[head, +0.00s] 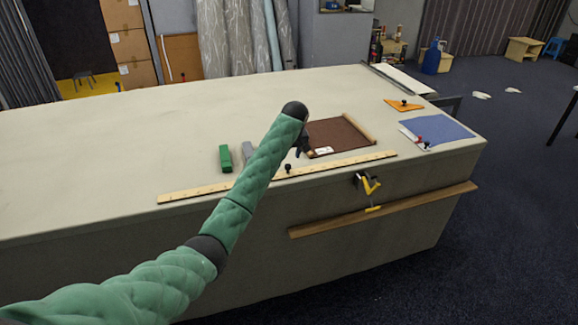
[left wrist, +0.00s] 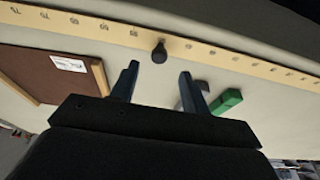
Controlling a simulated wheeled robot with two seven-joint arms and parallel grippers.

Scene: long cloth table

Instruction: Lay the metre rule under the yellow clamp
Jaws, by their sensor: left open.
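The metre rule (head: 342,163), a long pale wooden strip, lies flat along the table's front edge; part is hidden behind my left arm. A small black knob (head: 288,168) stands at its middle. In the left wrist view the rule (left wrist: 225,59) crosses the top, with the knob (left wrist: 160,53) just beyond my fingertips. My left gripper (head: 299,153) is open and empty, low over the table beside the rule; its two fingers show apart in the left wrist view (left wrist: 158,72). The yellow clamp (head: 371,186) is at the table's front side, right of my arm. My right gripper is not in view.
A brown board (head: 342,136) with a white label lies behind the rule. A green block (head: 225,158) and a grey piece (head: 247,150) lie left of my arm. A blue cloth (head: 440,130) and an orange triangle (head: 403,105) lie right. A wooden rail (head: 415,203) runs along the front.

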